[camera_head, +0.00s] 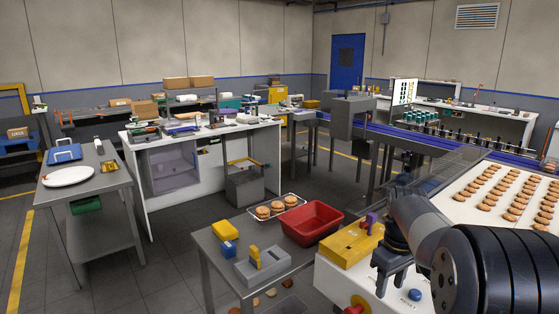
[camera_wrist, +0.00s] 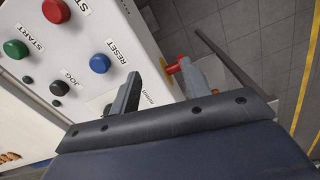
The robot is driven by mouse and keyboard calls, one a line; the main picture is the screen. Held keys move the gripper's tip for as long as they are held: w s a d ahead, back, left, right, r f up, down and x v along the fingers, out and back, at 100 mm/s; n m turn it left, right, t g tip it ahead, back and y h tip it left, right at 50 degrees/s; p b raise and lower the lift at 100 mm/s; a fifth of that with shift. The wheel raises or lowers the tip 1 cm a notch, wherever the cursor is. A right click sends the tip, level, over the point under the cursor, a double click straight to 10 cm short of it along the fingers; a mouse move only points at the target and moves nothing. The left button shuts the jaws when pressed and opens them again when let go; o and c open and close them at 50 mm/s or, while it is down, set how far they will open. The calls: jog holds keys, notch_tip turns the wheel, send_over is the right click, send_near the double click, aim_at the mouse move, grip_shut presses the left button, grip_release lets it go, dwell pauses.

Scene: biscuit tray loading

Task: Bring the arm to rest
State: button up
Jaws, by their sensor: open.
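My gripper (camera_head: 390,276) is at the front of the white control box, with my arm reaching in from the right edge. In the wrist view my gripper (camera_wrist: 157,85) has its two fingers apart, with no object between them. The control panel (camera_wrist: 85,15) lies beside the fingers there, with green, red, blue and black buttons labelled START, STOP, RESET and JOG. A red knob (camera_wrist: 178,66) shows close to the right finger. I cannot tell whether the fingers touch the panel.
A metal table holds a tray of biscuits (camera_head: 277,207), a red bin (camera_head: 313,224) and a grey block with a yellow part (camera_head: 262,265). Rows of biscuits lie on a pale conveyor (camera_head: 460,207) at right. A yellow block (camera_head: 350,244) sits by my gripper. Open floor (camera_head: 150,265) lies left.

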jog(key=s+a+f+m, duration=0.1)
jog(key=a+f, duration=0.3)
jog(key=f, duration=0.4)
jog(key=a+f+m, duration=0.3)
jog(key=a+f, duration=0.1)
jog(key=f, duration=0.5)
jog(key=shift+s+p, duration=0.35)
jog(key=shift+s, duration=0.05)
jog(key=shift+a+r, duration=0.1)
jog(key=shift+a, duration=0.05)
